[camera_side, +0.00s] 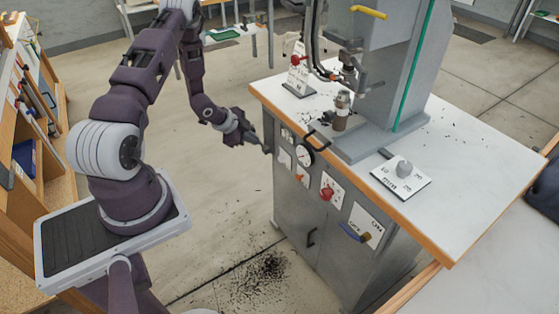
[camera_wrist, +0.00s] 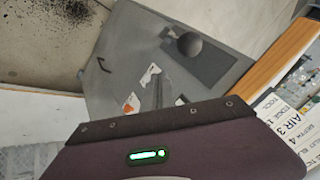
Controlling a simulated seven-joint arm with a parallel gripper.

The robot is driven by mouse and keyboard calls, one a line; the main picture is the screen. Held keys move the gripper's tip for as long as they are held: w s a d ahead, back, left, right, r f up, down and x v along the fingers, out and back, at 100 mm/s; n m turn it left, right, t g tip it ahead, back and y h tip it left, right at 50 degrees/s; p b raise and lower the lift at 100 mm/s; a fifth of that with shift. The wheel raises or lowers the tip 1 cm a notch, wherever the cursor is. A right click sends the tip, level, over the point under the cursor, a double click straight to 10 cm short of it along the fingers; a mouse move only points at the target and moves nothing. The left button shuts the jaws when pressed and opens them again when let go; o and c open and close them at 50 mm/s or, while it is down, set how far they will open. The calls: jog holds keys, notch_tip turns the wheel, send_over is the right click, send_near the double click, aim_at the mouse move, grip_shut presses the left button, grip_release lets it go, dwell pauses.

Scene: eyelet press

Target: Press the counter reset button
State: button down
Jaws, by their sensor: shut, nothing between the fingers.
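My gripper (camera_side: 264,147) is shut and empty, its tips just left of the upper left front of the grey press cabinet (camera_side: 330,240). In the wrist view, the narrow shut fingers (camera_wrist: 158,90) point at the cabinet front. Near the tips in the side view are a pale plate (camera_side: 284,159) and a small plate with an orange-red part (camera_side: 302,177). I cannot tell which fitting is the counter reset button. The tips look close to the front, but contact is not clear. My gripper body hides the lower part of the wrist view.
A round gauge (camera_side: 305,155), a red knob (camera_side: 327,193) and a blue lever (camera_side: 353,233) stick out of the cabinet front. A black door handle (camera_side: 311,237) is below. The wood-edged top (camera_side: 470,160) carries the press.

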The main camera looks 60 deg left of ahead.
aim_at(283, 159)
jog(key=s+d+f+h, duration=0.1)
jog(key=s+d+f, duration=0.1)
jog(key=f, duration=0.2)
jog(key=s+d+f+t+h, duration=0.1)
jog(key=s+d+f, duration=0.1)
jog(key=f, duration=0.3)
jog(key=shift+s+f+m, duration=0.2)
jog(key=shift+s+m, duration=0.2)
jog(key=shift+s, duration=0.35)
jog(key=shift+w+d, duration=0.1)
jog(key=w, duration=0.8)
jog(key=shift+w, duration=0.35)
dwell(0.7)
jog(key=shift+w, duration=0.4)
